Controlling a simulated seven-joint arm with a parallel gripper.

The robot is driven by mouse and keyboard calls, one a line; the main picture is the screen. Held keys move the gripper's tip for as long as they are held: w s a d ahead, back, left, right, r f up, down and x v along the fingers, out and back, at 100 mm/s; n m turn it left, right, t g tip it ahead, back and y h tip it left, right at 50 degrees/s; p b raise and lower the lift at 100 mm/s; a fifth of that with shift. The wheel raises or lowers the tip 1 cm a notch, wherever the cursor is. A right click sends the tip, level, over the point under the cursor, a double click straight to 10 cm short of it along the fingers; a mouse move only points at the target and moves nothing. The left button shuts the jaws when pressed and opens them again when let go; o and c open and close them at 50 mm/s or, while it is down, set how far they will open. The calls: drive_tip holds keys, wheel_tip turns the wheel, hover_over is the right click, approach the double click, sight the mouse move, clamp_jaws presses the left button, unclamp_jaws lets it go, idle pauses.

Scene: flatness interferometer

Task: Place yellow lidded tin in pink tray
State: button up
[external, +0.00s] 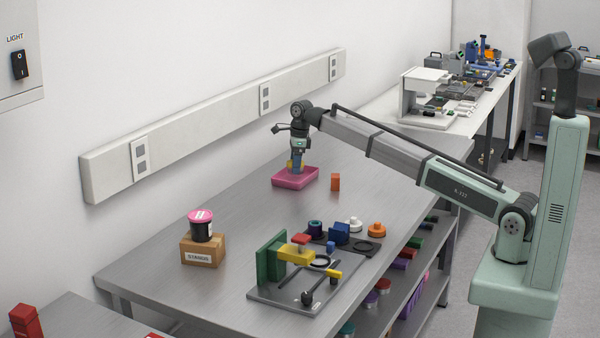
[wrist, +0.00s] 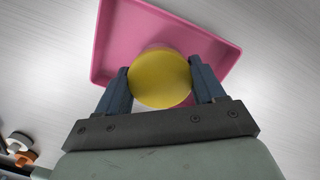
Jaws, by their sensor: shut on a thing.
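The yellow lidded tin (wrist: 160,79) is round and sits between the two fingers of my gripper (wrist: 162,86) in the wrist view. My gripper is shut on it. The pink tray (wrist: 118,35) is a shallow rectangle with raised walls, and the tin shows over its floor. In the external view my gripper (external: 296,164) points down at the pink tray (external: 296,182) with the tin (external: 290,165) low between the fingers. I cannot tell whether the tin touches the tray floor.
A metal fixture plate (external: 285,296) with green, yellow and black parts is nearer the front. A cardboard box (external: 203,249) bears a black spool with a pink top (external: 201,216). The table between them is clear.

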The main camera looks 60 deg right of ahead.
drive_tip(key=shift+f, duration=1.35)
drive_tip(key=shift+f, duration=0.1)
drive_tip(key=o, duration=1.1)
drive_tip(key=shift+c, duration=0.2)
drive_tip(key=r, duration=0.8)
drive_tip(key=s+r, duration=0.1)
drive_tip(key=r, duration=0.3)
drive_tip(key=shift+s+d+r, duration=0.1)
drive_tip(key=shift+d, duration=0.3)
